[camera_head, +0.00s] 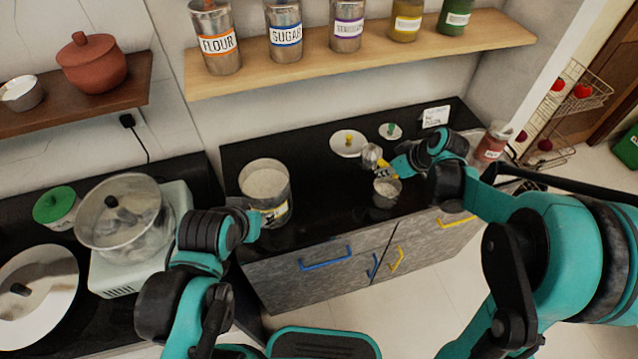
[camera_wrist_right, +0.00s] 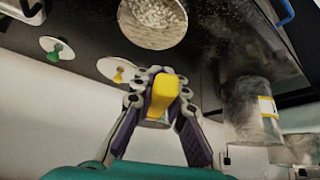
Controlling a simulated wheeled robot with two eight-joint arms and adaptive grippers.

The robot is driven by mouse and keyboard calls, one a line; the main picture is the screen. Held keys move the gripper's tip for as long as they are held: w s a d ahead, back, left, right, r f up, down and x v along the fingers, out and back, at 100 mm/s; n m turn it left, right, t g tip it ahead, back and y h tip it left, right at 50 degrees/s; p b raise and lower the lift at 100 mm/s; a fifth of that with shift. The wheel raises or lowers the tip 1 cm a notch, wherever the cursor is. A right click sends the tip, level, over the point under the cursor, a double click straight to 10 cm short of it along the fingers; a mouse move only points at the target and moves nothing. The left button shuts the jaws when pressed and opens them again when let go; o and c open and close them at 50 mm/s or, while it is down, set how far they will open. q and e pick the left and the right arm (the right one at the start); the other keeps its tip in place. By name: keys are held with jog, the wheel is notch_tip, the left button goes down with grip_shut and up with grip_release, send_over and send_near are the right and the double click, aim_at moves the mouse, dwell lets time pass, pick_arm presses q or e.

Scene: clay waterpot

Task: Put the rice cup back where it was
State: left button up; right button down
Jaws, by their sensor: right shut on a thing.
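The rice cup (camera_head: 371,156) is a small metal cup with a yellow handle. My right gripper (camera_head: 388,170) is shut on that handle and holds the cup over the black counter, behind a small metal pot (camera_head: 386,197) of rice. In the right wrist view, the yellow handle (camera_wrist_right: 164,92) sits between the fingers of the right gripper (camera_wrist_right: 162,100); the cup is mostly hidden behind them. A large metal container (camera_head: 265,188) with pale contents and a yellow label stands on the counter at left. My left gripper (camera_head: 252,222) is beside it, its fingers unclear.
Two white lids lie behind the cup, one with a yellow knob (camera_head: 348,143), one with a green knob (camera_head: 390,131). A white card (camera_head: 436,116) and a red jar (camera_head: 491,147) stand at right. A shelf (camera_head: 350,65) with jars hangs above. A glass-lidded pot (camera_head: 122,222) stands left.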

jog(key=b, duration=0.4)
send_over(336, 202)
jog(key=f, duration=0.7)
jog(key=shift+s+d+f, duration=0.1)
jog(key=shift+d, duration=0.2)
notch_tip(336, 202, down, 4)
jog(key=b, duration=0.2)
jog(key=shift+b, duration=0.35)
jog(key=shift+f, duration=0.2)
jog(key=shift+s+d+f+b, duration=0.1)
jog(key=shift+s+f+b, duration=0.2)
jog(key=shift+b, duration=0.2)
